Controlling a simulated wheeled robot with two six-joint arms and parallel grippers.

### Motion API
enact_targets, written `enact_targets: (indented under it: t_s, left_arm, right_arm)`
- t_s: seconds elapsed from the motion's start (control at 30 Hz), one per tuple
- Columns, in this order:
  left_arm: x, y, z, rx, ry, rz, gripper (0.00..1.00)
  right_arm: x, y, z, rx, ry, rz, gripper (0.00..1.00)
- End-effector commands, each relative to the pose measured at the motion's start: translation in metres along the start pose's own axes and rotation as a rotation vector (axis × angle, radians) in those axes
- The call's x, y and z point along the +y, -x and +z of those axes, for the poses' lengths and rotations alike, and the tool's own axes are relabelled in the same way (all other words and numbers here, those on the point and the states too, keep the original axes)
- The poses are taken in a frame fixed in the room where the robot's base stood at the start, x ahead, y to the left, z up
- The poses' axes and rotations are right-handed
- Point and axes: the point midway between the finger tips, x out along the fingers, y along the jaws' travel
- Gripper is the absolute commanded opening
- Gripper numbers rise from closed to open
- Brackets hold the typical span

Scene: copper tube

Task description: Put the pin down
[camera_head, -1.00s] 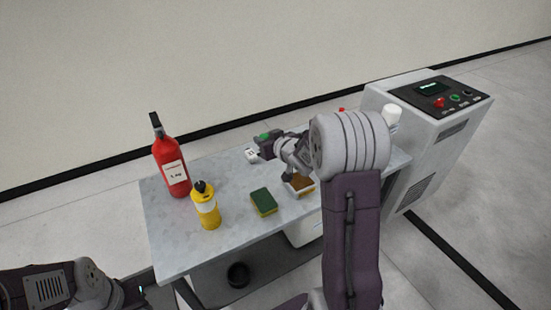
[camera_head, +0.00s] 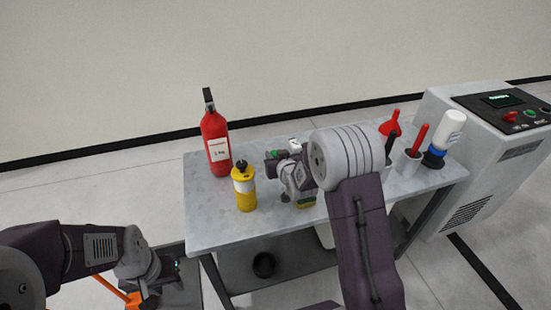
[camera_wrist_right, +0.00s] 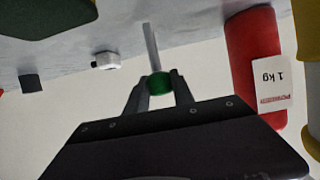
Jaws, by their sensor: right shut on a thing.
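The pin has a green head (camera_wrist_right: 159,83) and a thin grey metal shaft (camera_wrist_right: 151,47). My right gripper (camera_wrist_right: 158,90) is shut on the green head, with the shaft pointing away from the jaws towards the tabletop. Whether the shaft tip touches the table I cannot tell. In the head view the green head (camera_head: 270,154) shows at the tip of my right gripper (camera_head: 275,158), over the table between the yellow canister and a small white part. My left gripper (camera_head: 172,272) is low at the left, off the table; its jaws are unclear.
On the grey table (camera_head: 215,235) stand a red extinguisher (camera_head: 217,145), a yellow canister (camera_head: 244,188) and the white part (camera_head: 295,145). A sponge (camera_head: 306,205) is mostly hidden by my right arm. A red funnel (camera_head: 391,124), cup (camera_head: 408,163) and white bottle (camera_head: 449,130) stand right.

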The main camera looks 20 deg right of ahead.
Motion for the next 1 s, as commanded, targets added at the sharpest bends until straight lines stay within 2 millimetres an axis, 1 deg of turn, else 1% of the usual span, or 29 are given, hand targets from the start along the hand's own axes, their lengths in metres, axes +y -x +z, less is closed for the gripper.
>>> enact_targets:
  t_s: [0.03, 0.2, 0.37, 0.4, 0.43, 0.47, 0.73, 0.83, 0.87, 0.93, 1.0]
  left_arm:
    - [0.0, -0.002, 0.0, 0.0, 0.0, 0.0, 0.36]
    - [0.0, -0.001, 0.0, 0.0, 0.0, 0.0, 0.36]
    - [0.0, -0.006, 0.001, 0.0, 0.0, 0.0, 0.36]
    - [0.0, -0.005, 0.001, 0.0, 0.0, 0.0, 0.36]
    - [0.0, -0.004, 0.001, 0.0, 0.0, 0.0, 0.36]
    - [0.0, -0.004, 0.001, 0.0, 0.0, 0.0, 0.36]
    - [0.0, -0.004, 0.001, 0.0, 0.0, 0.0, 0.36]
    - [0.0, 0.003, 0.0, 0.0, 0.0, 0.0, 0.36]
    - [0.0, 0.001, 0.0, 0.0, 0.0, 0.0, 0.36]
    - [0.0, 0.002, 0.0, 0.0, 0.0, 0.0, 0.36]
    - [0.0, 0.003, 0.0, 0.0, 0.0, 0.0, 0.36]
  right_arm:
    - [0.0, -0.002, 0.004, 0.001, 0.0, 0.0, 0.0]
    - [0.0, -0.001, 0.002, 0.003, 0.0, 0.0, 0.0]
    - [0.0, -0.003, 0.007, 0.003, 0.0, 0.0, 0.0]
    - [0.0, -0.003, 0.006, 0.002, 0.0, 0.0, 0.37]
    - [0.0, -0.003, 0.006, 0.002, 0.0, 0.0, 0.46]
    - [0.0, -0.003, 0.006, 0.002, 0.0, 0.0, 0.51]
    - [0.0, -0.002, 0.006, 0.002, 0.0, 0.0, 0.51]
    - [0.0, 0.0, -0.001, 0.002, 0.0, 0.0, 0.51]
    - [0.0, 0.003, 0.001, 0.002, 0.0, 0.0, 0.51]
    - [0.0, 0.015, 0.001, 0.002, 0.0, 0.0, 0.51]
    - [0.0, 0.031, 0.001, 0.002, 0.0, 0.0, 0.51]
